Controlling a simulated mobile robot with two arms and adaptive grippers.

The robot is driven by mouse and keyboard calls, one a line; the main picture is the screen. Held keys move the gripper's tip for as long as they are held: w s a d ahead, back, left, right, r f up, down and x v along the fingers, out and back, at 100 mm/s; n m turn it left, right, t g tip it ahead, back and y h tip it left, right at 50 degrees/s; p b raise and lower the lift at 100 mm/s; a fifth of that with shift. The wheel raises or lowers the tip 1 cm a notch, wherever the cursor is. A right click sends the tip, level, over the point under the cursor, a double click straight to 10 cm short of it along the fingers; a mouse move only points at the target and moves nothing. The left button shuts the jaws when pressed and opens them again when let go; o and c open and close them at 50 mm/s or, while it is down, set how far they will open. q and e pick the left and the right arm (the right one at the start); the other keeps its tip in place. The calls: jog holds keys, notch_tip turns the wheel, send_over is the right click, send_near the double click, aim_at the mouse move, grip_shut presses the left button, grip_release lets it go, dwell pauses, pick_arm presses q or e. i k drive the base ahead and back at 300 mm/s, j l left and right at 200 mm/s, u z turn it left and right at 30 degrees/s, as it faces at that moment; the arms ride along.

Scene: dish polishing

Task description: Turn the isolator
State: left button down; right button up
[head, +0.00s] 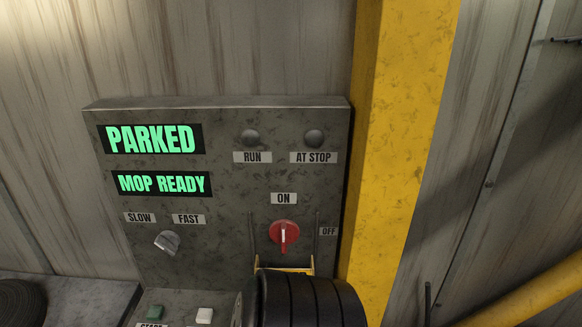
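The isolator (284,236) is a red rotary knob on the lower right of the grey control panel in the head view. Its handle stands upright, in line with the ON label (284,198) above it; the OFF label (328,231) is to its right. My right gripper (284,222) comes up from below, behind a black ribbed wrist of mine. Its two thin dark fingers are spread apart, one on each side of the knob, with a visible gap to it. I cannot tell how close they are in depth. My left gripper is not in view.
The panel (225,115) shows PARKED (152,139) and MOP READY (161,184). A SLOW/FAST selector (167,241) sits at left, with green (154,312) and white (204,316) buttons below. A yellow post (400,130) stands close on the right.

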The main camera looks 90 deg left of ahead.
aim_at(283, 232)
jog(key=u, duration=0.45)
jog(key=k+j+u, duration=0.1)
jog(key=u, duration=0.3)
jog(key=j+u, duration=0.15)
jog(key=u, duration=0.3)
jog(key=j+u, duration=0.1)
jog(key=u, duration=0.35)
jog(key=j+u, duration=0.15)
jog(key=u, duration=0.25)
jog(key=k+j+u, duration=0.2)
